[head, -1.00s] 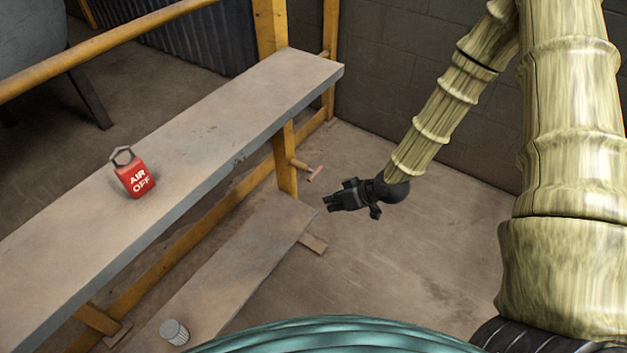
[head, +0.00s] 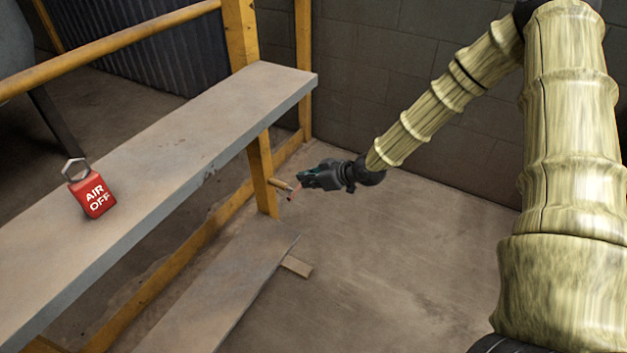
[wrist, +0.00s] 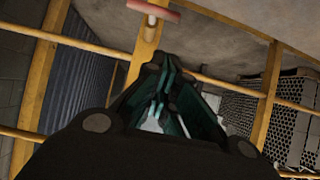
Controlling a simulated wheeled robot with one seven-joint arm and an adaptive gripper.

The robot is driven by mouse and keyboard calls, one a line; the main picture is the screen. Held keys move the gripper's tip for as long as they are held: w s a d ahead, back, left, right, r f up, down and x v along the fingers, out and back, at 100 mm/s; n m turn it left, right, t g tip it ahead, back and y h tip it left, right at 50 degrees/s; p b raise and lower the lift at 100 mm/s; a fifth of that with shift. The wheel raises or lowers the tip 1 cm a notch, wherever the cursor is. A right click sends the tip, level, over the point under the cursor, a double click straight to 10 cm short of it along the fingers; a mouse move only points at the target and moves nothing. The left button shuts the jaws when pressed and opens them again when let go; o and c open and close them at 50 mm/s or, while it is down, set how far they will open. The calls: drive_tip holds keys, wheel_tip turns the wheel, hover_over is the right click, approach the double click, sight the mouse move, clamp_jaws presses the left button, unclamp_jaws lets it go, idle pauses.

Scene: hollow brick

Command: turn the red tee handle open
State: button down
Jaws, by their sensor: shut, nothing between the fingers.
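The red tee handle (head: 292,191) sticks out on a short stem from a yellow post under the bench at the left. My gripper (head: 301,180) is just to the right of the handle in the head view and overlaps part of it; I cannot tell whether they touch. In the wrist view the handle's pinkish-red bar (wrist: 155,11) lies across the top edge, beyond the fingertips, with a pale stem at the yellow post. My gripper's fingers (wrist: 161,80) are together and hold nothing.
A grey bench top (head: 190,150) on yellow posts runs along the left, with a red "AIR OFF" padlock tag (head: 93,198) on it. A lower board (head: 225,285) lies beneath. A block wall (head: 430,110) stands behind. The floor at right is clear.

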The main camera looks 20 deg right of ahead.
sight(291, 190)
drive_tip(key=w+a+f, duration=0.3)
drive_tip(key=w+f, duration=0.1)
drive_tip(key=f, duration=0.2)
drive_tip(key=shift+f+b, duration=0.35)
drive_tip(key=shift+b, duration=0.1)
drive_tip(key=shift+s, duration=0.1)
drive_tip(key=shift+s+a+f+n+t+h, duration=0.2)
drive_tip(key=shift+a+f+n+t+h, duration=0.1)
drive_tip(key=shift+n+t+h, duration=0.2)
idle(0.9)
drive_tip(key=shift+s+a+f+n+t+h, duration=0.1)
drive_tip(key=shift+s+f+n+t+h, duration=0.05)
drive_tip(key=shift+n+t+h, duration=0.2)
idle(0.5)
idle(1.3)
